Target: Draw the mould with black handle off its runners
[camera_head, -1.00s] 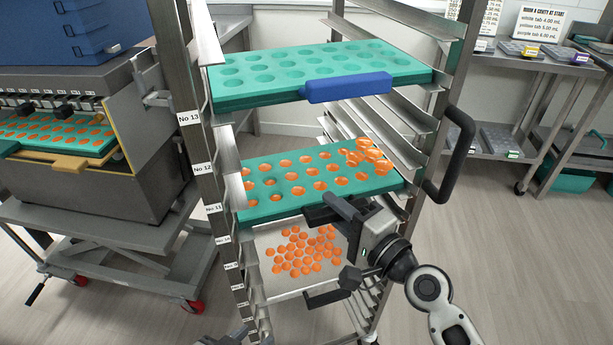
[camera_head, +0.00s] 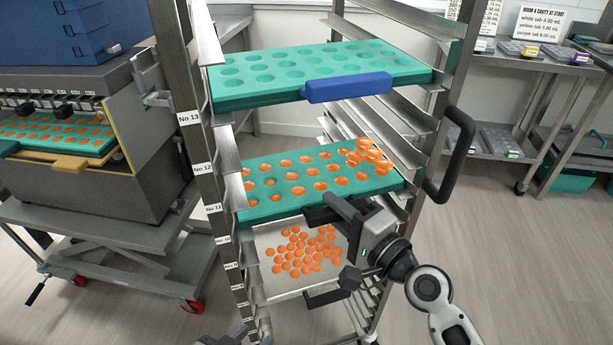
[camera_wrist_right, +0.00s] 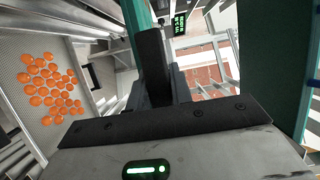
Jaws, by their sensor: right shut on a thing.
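The middle teal mould (camera_head: 330,194) sits level in the rack, with orange gummies in its cavities and a heap of them at its right end. My right gripper (camera_head: 345,209) is shut at its front edge, and the gripper hides the handle there. In the right wrist view the teal mould edge (camera_wrist_right: 138,18) runs up to the dark jaws (camera_wrist_right: 153,62). Another teal mould (camera_head: 320,68) with a blue handle (camera_head: 348,87) and empty cavities sits on higher runners. My left gripper (camera_head: 225,339) barely shows at the bottom edge, and its jaws cannot be made out.
The steel rack (camera_head: 200,130) has numbered uprights and a black side grip (camera_head: 459,155). Below the mould is a tray (camera_head: 275,242) of loose gummies with a dark front handle (camera_head: 325,298). The depositor (camera_head: 80,190) stands left on a lift cart. Floor is open at right.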

